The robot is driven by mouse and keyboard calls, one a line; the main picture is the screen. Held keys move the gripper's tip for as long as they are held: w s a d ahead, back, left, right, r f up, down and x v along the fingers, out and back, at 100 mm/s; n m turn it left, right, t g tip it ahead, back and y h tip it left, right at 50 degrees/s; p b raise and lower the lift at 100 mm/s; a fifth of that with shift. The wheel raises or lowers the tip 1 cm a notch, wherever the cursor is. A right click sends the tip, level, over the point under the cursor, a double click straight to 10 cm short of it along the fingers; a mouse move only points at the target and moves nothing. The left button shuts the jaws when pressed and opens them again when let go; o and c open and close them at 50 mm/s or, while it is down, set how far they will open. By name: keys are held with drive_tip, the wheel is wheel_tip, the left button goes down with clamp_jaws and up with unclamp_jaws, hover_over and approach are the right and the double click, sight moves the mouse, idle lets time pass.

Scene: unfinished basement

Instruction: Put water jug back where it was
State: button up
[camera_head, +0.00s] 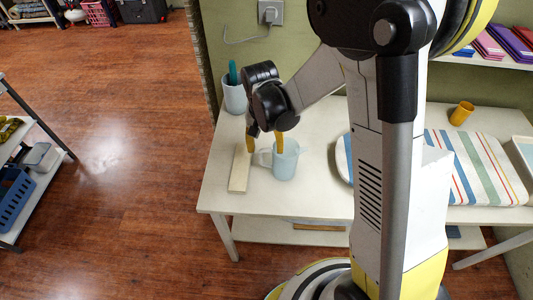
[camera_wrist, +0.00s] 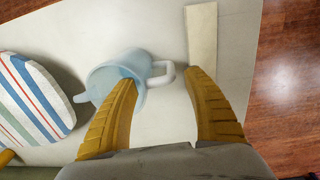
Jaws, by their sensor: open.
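The light blue water jug (camera_head: 285,163) stands upright on the white table (camera_head: 318,190), its handle (camera_head: 264,158) pointing left. My gripper (camera_head: 265,147) is open just above the jug's handle side. In the wrist view the jug (camera_wrist: 108,78) lies behind the left finger and its handle (camera_wrist: 161,75) sits between the two open fingers (camera_wrist: 160,82). One finger overlaps the jug's rim; I cannot tell whether it is inside the jug or above it. The other finger is beyond the handle, near a beige board.
The beige board (camera_head: 239,168) lies left of the jug. A cup with a teal item (camera_head: 235,97) stands behind. A striped ironing board (camera_head: 480,165) and an orange cup (camera_head: 461,113) are to the right.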

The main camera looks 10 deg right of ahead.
wheel_tip(320, 180, up, 3)
drive_tip(key=shift+r+p, duration=0.2)
drive_tip(key=shift+p, duration=0.1)
drive_tip(key=s+d+r+n+t, duration=0.1)
drive_tip(key=s+d+r+t, duration=0.2)
drive_tip(key=s+r, duration=0.4)
drive_tip(key=s+d+r+n+t, duration=0.2)
drive_tip(key=s+d+r+t, duration=0.1)
drive_tip(key=s+r, duration=0.4)
wheel_tip(320, 180, up, 3)
drive_tip(key=shift+s+r+n+t+y, duration=0.1)
drive_tip(key=shift+s+n+t+y, duration=0.2)
drive_tip(key=shift+t, duration=0.4)
